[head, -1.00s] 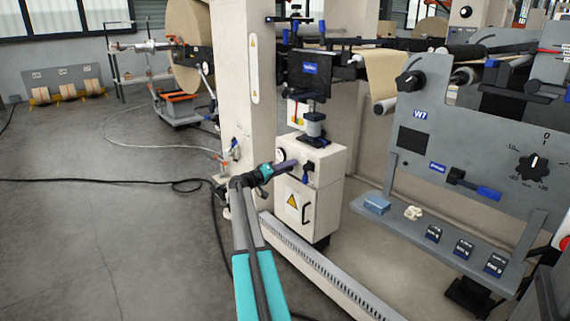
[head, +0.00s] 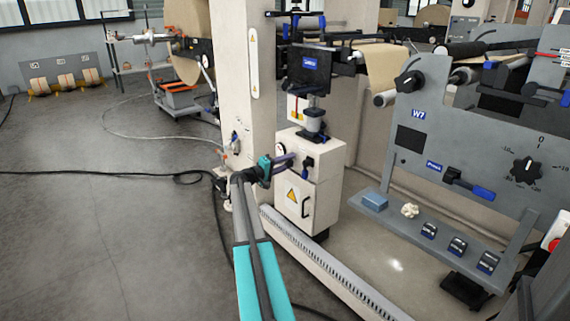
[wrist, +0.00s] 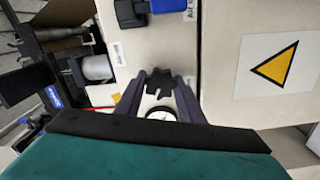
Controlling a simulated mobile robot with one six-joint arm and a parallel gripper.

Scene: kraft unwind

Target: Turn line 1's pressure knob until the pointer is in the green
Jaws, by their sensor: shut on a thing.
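A black lobed knob (wrist: 158,82) on the cream cabinet (head: 330,170) sits between my gripper's fingertips (wrist: 158,78) in the wrist view. My gripper is shut on it. In the head view my gripper (head: 291,159) reaches the cabinet's upper front from the left, and its fingers hide the knob. A round white pressure gauge (wrist: 161,114) lies beside the knob, partly covered by my gripper's body in the wrist view. The gauge (head: 281,149) also shows just left of the fingertips in the head view. Its pointer and any green band are too small to read.
A black-and-blue valve (head: 307,165) is close right of my fingertips. The cabinet door has a yellow warning triangle (head: 292,195). A slotted rail (head: 320,262) runs along the floor in front. A grey W7 panel (head: 450,140) stands right. Floor at left is open, with a black cable (head: 100,173).

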